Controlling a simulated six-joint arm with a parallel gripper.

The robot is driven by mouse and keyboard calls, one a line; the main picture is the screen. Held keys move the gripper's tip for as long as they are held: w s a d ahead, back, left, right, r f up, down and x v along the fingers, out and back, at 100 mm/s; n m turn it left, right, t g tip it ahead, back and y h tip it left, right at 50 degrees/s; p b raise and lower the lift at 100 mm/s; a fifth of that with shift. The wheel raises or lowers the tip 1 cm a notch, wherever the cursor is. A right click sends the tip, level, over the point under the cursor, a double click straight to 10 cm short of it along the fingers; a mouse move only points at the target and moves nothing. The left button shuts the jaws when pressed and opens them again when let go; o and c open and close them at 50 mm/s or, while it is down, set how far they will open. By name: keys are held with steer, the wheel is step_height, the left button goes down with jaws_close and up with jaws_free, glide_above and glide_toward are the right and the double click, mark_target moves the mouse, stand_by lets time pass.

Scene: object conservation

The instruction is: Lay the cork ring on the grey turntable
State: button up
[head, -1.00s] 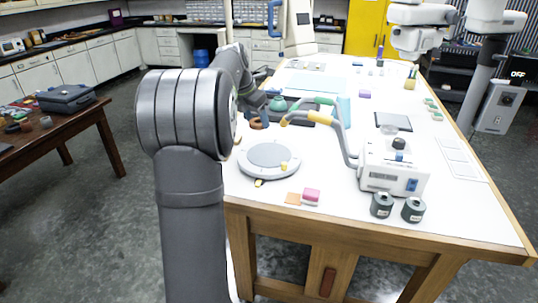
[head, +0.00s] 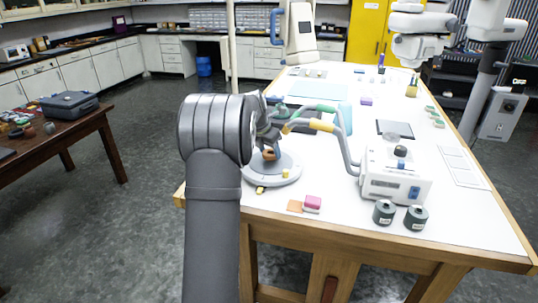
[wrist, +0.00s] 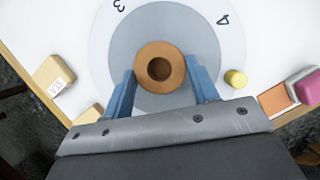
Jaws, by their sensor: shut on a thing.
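The grey turntable (head: 284,174) stands near the front left edge of the white table; its pale numbered rim and grey disc fill the wrist view (wrist: 200,45). The cork ring (wrist: 160,52) is brown with a dark central hole. It is between the two blue fingers of my gripper (wrist: 162,80), which is shut on it, over the grey disc. In the head view the ring (head: 269,154) shows small below my gripper (head: 268,148). I cannot tell whether it touches the disc.
A white instrument box (head: 394,180) with hoses stands right of the turntable. A pink block (head: 313,202), an orange square (head: 295,206) and two dark canisters (head: 384,212) lie at the front. A yellow knob (wrist: 236,78) and a labelled block (wrist: 54,75) flank the disc.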

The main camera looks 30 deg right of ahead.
steer(key=shift+f, duration=0.95)
steer(key=shift+f, duration=0.2)
steer(key=o, duration=1)
steer(key=shift+r, duration=0.1)
steer(key=v, duration=1.2)
steer(key=shift+r, duration=0.1)
